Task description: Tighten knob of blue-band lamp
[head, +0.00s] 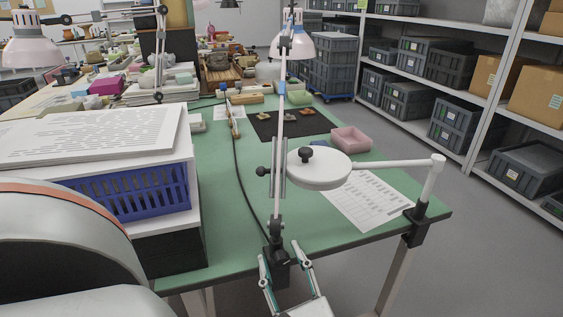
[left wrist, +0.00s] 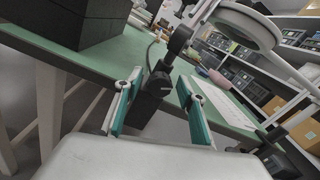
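The lamp with a blue band (head: 282,88) on its thin white arm stands at the table's front edge; its pale shade (head: 300,46) is at the back. A black knob (head: 262,171) sticks out left of its lower arm. Its black clamp (head: 276,254) grips the table edge and also shows in the left wrist view (left wrist: 150,97). My left gripper (head: 281,252) is open, its teal-padded fingers (left wrist: 160,78) on either side of the clamp. I cannot tell whether they touch it. Any clamp knob between them is not clear. My right gripper is not in view.
A white disc-headed lamp (head: 318,172) on a post (head: 430,185) hangs over the table's right front. A blue basket (head: 125,192) and papers (head: 95,135) stand left. A pink box (head: 350,139) and black mat (head: 290,123) lie behind. Shelves line the right.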

